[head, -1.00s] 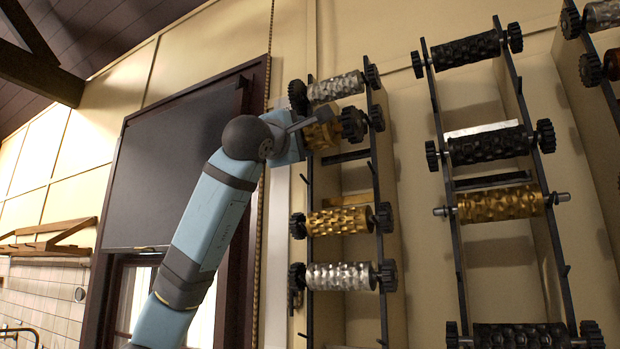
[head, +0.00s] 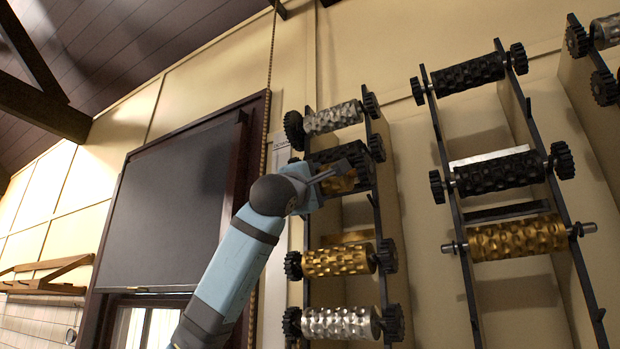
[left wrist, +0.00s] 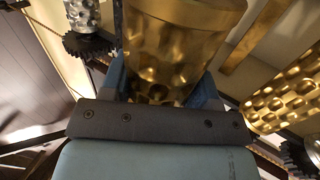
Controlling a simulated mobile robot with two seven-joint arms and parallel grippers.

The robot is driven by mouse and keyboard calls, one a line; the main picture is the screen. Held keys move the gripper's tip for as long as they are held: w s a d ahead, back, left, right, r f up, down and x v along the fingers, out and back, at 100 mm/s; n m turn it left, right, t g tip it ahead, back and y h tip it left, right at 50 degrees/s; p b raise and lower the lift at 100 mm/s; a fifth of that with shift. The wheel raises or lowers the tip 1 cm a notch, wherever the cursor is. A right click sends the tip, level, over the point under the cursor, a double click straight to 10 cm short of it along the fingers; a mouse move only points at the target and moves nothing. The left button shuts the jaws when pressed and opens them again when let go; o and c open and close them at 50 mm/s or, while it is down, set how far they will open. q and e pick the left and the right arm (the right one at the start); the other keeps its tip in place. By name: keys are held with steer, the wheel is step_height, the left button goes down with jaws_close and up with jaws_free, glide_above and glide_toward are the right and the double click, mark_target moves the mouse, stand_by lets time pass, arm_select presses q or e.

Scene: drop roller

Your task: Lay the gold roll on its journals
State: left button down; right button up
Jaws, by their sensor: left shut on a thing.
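The gold roll (head: 341,184) is held by my left gripper (head: 322,181) in front of the left rack, below its top silver roll (head: 333,117). In the left wrist view the gold roll (left wrist: 165,60) lies between the blue fingers of my left gripper (left wrist: 165,85), which are shut on it. Its dimpled surface fills the middle of that view. A dark gear partly covers the held roll in the head view. Its journals are mostly hidden, and I cannot tell whether they touch the rack's hooks. My right gripper is not in view.
The left rack's upright (head: 383,215) carries hooks. Another gold roll (head: 338,261) and a silver roll (head: 340,323) rest below. A black roll shows partly behind the held one. The middle rack holds black rolls (head: 500,172) and a gold roll (head: 517,238).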

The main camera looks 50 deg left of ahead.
arm_select(q)
steer(key=w+a+f, duration=0.2)
steer(key=w, duration=0.6)
steer(key=shift+w+a+f, duration=0.15)
steer(key=shift+w+a, duration=0.2)
steer(key=shift+w, duration=0.05)
stand_by(0.4)
steer(key=shift+c, duration=1.6)
jaws_free()
steer(key=shift+o, duration=0.2)
steer(key=shift+d, duration=0.1)
